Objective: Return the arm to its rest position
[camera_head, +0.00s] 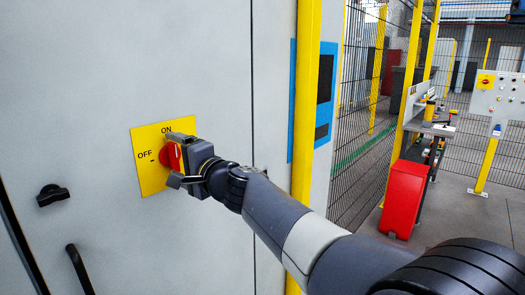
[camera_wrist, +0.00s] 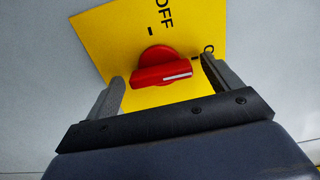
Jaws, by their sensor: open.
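My gripper (camera_head: 174,160) is open at a grey cabinet door (camera_head: 90,100), in front of a yellow plate (camera_head: 150,182) marked ON and OFF. A red rotary knob (camera_head: 168,155) sits on the plate, partly hidden by my gripper. In the wrist view the red knob (camera_wrist: 162,68) lies between and just beyond the two open fingers (camera_wrist: 164,85), and I see no clear contact. Its white line points toward the right of that view. My arm reaches in from the lower right of the head view.
A black knob (camera_head: 52,194) and a dark handle (camera_head: 80,268) are on the cabinet at left. A yellow post (camera_head: 306,100) and mesh fence (camera_head: 365,110) stand to the right. A red bin (camera_head: 404,198) stands by a workbench (camera_head: 432,128). Open floor lies at far right.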

